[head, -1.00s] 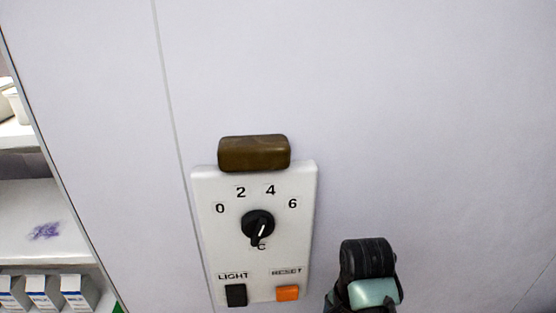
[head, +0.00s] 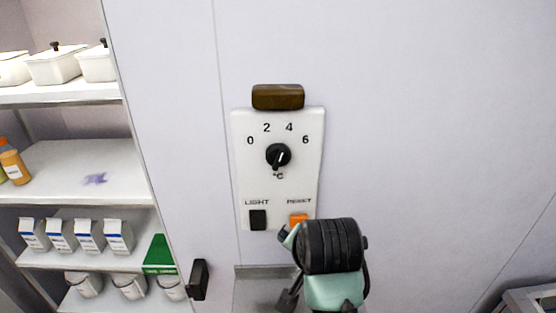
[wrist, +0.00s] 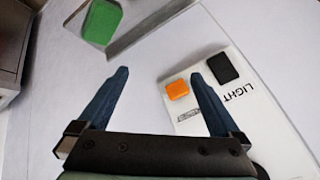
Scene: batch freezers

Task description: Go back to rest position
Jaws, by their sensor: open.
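My gripper shows in the wrist view (wrist: 160,100) with its two blue fingers apart and nothing between them. It is open in front of the white control panel (head: 240,180). In the head view my wrist stands at the panel's lower right, and the fingers are mostly hidden behind it. The panel carries a black knob (head: 278,155) among the numbers 0, 2, 4 and 6. Below are a black LIGHT button (head: 258,220) and an orange RESET button (head: 298,219), which my arm partly covers. The orange button (wrist: 178,90) lies near the right fingertip in the wrist view.
A brown block (head: 278,97) is on the panel's top edge. A black handle (head: 198,280) is at lower left. Shelves (head: 60,93) with white pots, cartons and jars stand at left. A metal ledge (head: 262,271) is below the panel. The wall at right is clear.

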